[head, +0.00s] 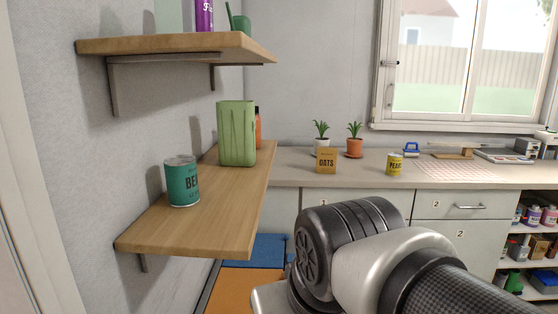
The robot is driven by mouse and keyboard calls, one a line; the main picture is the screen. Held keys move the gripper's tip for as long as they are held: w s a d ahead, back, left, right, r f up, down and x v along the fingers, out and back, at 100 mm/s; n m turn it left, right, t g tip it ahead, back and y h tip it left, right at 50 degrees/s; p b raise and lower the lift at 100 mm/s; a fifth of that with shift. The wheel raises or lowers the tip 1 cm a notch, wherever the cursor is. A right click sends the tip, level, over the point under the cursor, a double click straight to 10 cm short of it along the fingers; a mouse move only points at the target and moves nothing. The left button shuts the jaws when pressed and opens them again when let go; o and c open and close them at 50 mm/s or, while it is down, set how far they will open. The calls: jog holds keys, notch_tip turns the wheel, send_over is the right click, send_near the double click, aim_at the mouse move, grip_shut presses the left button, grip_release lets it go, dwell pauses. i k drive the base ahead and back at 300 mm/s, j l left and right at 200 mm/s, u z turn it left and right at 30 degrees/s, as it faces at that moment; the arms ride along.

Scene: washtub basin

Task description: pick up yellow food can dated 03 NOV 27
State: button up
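A yellow can (395,164) with a dark label reading something like "PEA" stands upright on the counter below the window. Its date is too small to read. A teal can (182,181) with dark letters "BE" stands upright on the lower wooden shelf at the left. My arm reaches across the lower right of the head view, well in front of the counter. My gripper is not in view, so I cannot see whether it holds anything.
An orange oats box (326,160) and two potted plants (354,141) stand left of the yellow can. A green container (236,133) stands on the lower shelf (215,223). The upper shelf (165,46) juts out above. A cutting board (455,153) lies right of the can.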

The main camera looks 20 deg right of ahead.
aim_at(394, 159)
jog(key=k+l+z, duration=0.2)
jog(key=l+z, duration=0.15)
jog(key=l, duration=0.6)
jog(key=l+z, duration=0.35)
jog(key=l, duration=0.6)
jog(key=k, duration=0.05)
